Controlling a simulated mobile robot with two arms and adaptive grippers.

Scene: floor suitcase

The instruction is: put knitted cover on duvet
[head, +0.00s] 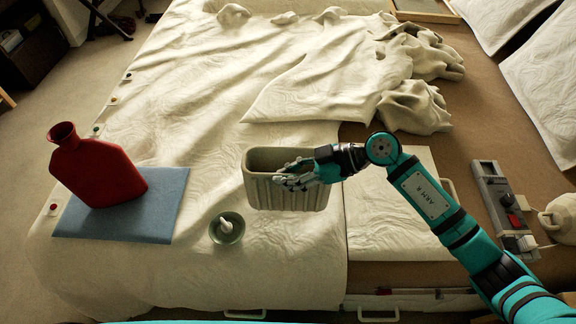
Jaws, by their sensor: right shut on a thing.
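The knitted cover looks like a grey-green ribbed, open-topped sleeve (262,190), upright near the middle of the head view. My right gripper (290,180) reaches in from the right and is shut on it, with the fingers over its front and upper rim. The pale, wrinkled duvet (190,110) spreads over the bed, behind, left of and below the cover. I cannot tell whether the cover's base touches the duvet or hangs just above it. My left gripper is not in view.
A red bottle (95,170) stands on a blue mat (125,222) at the left. A small green bowl (227,228) with a white piece in it sits between mat and cover. Bunched cloth (415,100) lies at the back right. A grey device (503,205) is at the far right.

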